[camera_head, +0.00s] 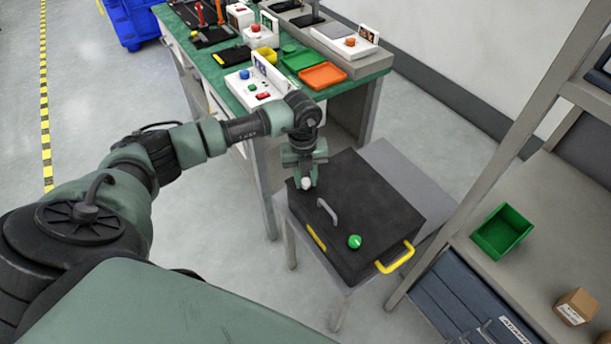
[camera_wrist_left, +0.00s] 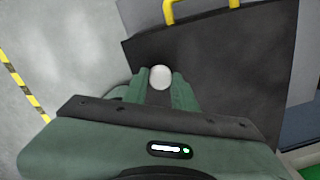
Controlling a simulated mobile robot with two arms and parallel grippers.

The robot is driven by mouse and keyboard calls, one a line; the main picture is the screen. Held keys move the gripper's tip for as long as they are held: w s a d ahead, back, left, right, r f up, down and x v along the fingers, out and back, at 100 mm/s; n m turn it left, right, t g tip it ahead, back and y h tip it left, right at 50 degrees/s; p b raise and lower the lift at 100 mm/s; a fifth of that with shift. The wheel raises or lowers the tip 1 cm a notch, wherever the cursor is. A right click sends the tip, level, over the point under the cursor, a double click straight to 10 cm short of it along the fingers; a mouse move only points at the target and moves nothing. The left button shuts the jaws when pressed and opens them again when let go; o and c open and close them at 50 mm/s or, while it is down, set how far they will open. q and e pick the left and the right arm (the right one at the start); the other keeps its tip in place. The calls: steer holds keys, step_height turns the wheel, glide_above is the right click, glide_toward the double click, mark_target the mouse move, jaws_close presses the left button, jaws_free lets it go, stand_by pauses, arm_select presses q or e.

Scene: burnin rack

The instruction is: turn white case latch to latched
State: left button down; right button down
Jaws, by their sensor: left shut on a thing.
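The white case latch is a small round white knob (camera_head: 306,183) on the far-left part of the black case's (camera_head: 372,200) top. My left gripper (camera_head: 305,180) reaches down over it with its fingers shut on the knob. In the left wrist view the white knob (camera_wrist_left: 161,77) shows between the two green fingertips, with the dark case top (camera_wrist_left: 235,75) around it. The fingers hide the sides of the knob, and I cannot tell its turn angle. My right gripper is not in view.
The case also bears a green knob (camera_head: 355,241), a grey handle (camera_head: 327,212) and a yellow handle (camera_head: 395,258). It sits on a grey stand (camera_head: 395,160). A green-topped bench (camera_head: 220,72) stands behind; a shelf with a green bin (camera_head: 502,231) is at right.

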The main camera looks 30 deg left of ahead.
mark_target(306, 183)
arm_select(q)
steer(key=n+p, duration=0.1)
steer(key=n, duration=0.4)
steer(key=shift+w+r, duration=0.1)
steer(key=shift+r, duration=0.05)
steer(key=shift+n+p, duration=0.5)
steer(key=shift+n, duration=0.4)
steer(key=c, duration=1.1)
jaws_free()
steer(key=r, duration=0.3)
steer(key=r+b, duration=0.1)
steer(key=r, duration=0.3)
steer(key=shift+s+r, duration=0.2)
steer(key=shift+r, duration=0.1)
steer(key=shift+d, duration=0.1)
